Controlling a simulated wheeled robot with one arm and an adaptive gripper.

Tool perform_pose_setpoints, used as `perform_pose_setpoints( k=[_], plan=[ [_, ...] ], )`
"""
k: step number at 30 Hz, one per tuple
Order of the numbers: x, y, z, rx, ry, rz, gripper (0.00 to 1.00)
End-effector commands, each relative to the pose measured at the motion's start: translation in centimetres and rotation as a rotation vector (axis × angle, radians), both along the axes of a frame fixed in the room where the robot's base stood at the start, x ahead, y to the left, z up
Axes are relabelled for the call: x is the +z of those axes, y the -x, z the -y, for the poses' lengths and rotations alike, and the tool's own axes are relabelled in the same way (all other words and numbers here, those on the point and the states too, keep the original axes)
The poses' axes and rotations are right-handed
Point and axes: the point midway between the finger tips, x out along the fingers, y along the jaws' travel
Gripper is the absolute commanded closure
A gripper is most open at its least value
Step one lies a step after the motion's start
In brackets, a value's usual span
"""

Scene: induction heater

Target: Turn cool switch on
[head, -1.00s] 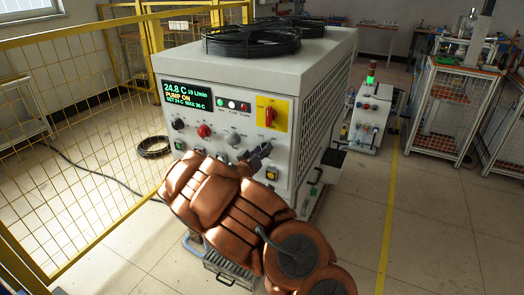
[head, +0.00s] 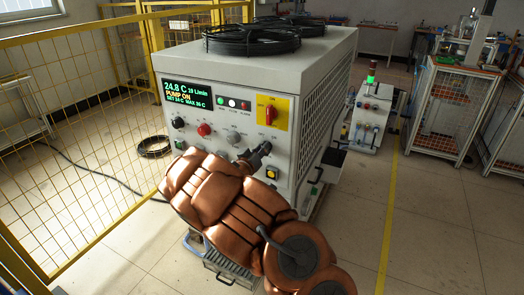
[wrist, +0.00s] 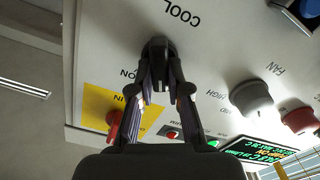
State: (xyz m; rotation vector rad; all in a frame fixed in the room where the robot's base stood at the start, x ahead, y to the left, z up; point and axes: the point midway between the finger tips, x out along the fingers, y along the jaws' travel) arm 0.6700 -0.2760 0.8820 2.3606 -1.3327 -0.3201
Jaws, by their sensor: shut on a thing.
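The cool switch is a black rotary knob (wrist: 158,46) on the white front panel, beside the printed word COOL in the upside-down wrist view. An ON mark is printed to its left there. My gripper (wrist: 160,72) is shut on this knob, one finger on each side. In the head view my gripper (head: 258,156) is at the panel's right side, below the red switch, and largely hides the knob. The fingers cover part of the knob, so its exact pointer angle cannot be told.
A red switch on a yellow plate (head: 272,113) sits close above. Red (head: 204,130) and grey (head: 233,137) knobs are to the left. The green display (head: 187,95) reads 24.8 C and PUMP ON.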

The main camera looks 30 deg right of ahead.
Motion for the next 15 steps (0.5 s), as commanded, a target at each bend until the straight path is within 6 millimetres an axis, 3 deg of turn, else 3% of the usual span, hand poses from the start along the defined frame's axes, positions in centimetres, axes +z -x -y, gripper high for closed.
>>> perform_pose_setpoints(
  k=[15],
  plan=[
    [-0.58,0.33,0.24,-0.003,-0.197,0.324,1.00]
  ],
)
